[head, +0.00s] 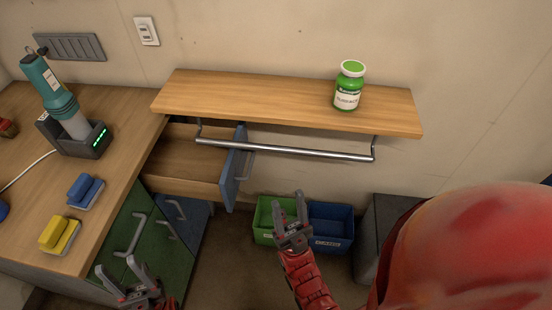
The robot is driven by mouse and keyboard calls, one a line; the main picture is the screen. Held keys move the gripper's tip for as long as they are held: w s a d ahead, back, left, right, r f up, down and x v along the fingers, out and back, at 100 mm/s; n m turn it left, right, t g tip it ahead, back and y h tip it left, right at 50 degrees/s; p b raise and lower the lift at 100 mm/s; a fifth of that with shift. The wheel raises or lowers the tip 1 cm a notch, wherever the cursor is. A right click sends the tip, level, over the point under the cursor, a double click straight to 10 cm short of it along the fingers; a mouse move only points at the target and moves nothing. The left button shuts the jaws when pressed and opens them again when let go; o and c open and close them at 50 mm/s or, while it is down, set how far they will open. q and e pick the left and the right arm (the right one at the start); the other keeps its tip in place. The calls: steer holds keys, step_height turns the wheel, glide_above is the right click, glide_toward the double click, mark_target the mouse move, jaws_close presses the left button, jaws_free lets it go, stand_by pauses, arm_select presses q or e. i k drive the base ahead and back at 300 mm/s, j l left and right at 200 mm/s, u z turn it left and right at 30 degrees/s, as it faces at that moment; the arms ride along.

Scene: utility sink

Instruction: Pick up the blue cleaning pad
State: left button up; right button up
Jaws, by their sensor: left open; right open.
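The blue cleaning pad (86,190) lies on the wooden counter at the left, near its right-hand edge, with a paler layer along its lower side. My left gripper (123,268) is open and empty, in front of the counter edge, below and to the right of the pad and apart from it. My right gripper (290,209) is open and empty, low in the middle of the view, in front of the bins and far from the pad.
A yellow pad (60,235) lies just in front of the blue one. A teal device stands in a dark dock (86,141) behind it. A drawer (190,165) is open. A shelf (285,98) holds a green bottle (348,87). Green (265,228) and blue (330,226) bins stand below.

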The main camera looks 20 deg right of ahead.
mark_target(83, 195)
steer(key=z, duration=0.35)
steer(key=u, duration=1.25)
